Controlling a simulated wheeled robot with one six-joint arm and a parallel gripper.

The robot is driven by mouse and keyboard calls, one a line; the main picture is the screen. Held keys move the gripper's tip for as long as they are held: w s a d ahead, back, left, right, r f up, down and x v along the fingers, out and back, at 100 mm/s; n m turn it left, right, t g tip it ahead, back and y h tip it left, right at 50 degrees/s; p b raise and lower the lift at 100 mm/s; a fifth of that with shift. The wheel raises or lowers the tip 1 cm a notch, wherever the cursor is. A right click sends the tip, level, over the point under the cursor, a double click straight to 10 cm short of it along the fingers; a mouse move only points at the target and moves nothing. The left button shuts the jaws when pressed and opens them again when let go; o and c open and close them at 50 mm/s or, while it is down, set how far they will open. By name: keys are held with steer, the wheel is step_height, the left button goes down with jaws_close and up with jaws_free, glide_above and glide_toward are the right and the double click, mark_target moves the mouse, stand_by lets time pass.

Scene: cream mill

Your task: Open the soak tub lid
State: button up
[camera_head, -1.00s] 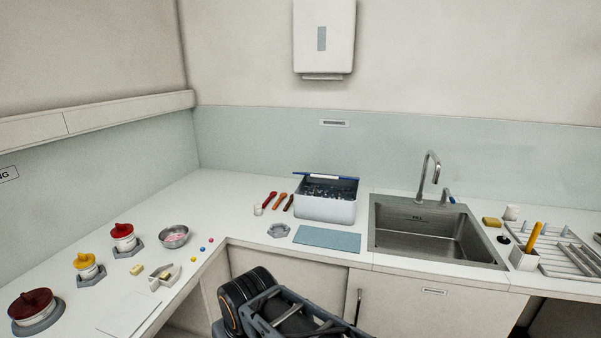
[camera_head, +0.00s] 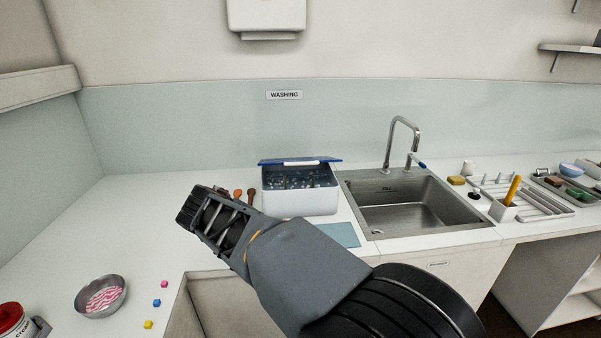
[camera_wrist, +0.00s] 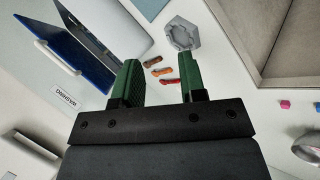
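The soak tub (camera_head: 300,203) is a white box on the counter left of the sink, with dark contents showing. Its blue lid (camera_head: 273,161) stands raised at the back, with a pale handle (camera_head: 301,162) on its edge. In the wrist view, the tub (camera_wrist: 128,22) is at upper left and the lid (camera_wrist: 70,62) stands away from its rim. My gripper (camera_head: 188,205) is in front and left of the tub, apart from the lid. In the wrist view, its green fingers (camera_wrist: 160,80) are spread with nothing between them.
Coloured spoons (camera_wrist: 159,72) and a grey hexagonal holder (camera_wrist: 182,34) lie near the tub. The sink (camera_head: 408,205) and its tap are right of it; a blue mat (camera_head: 338,234) lies in front. A bowl (camera_head: 101,297) and small cubes are at lower left. The left counter is largely bare.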

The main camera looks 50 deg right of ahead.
mark_target(299, 164)
steer(key=w+d+r+g+h+b, duration=0.1)
steer(key=w+d+r+h+b, duration=0.1)
steer(key=w+d+r+h, duration=0.3)
steer(key=w+d+r+h+b, duration=0.1)
steer(key=w+d+h+b, duration=0.2)
steer(key=d, duration=0.4)
steer(key=shift+n+h, duration=0.4)
steer(key=d+p, duration=0.1)
steer(key=d, duration=0.3)
steer(key=d+p, duration=0.1)
steer(key=d, duration=0.3)
steer(key=w+d+p, duration=0.1)
steer(key=d, duration=0.3)
steer(key=shift+d+f, duration=0.15)
steer(key=shift+f, duration=0.2)
steer(key=shift+d+f, duration=0.15)
steer(key=shift+d, duration=0.65)
jaws_close()
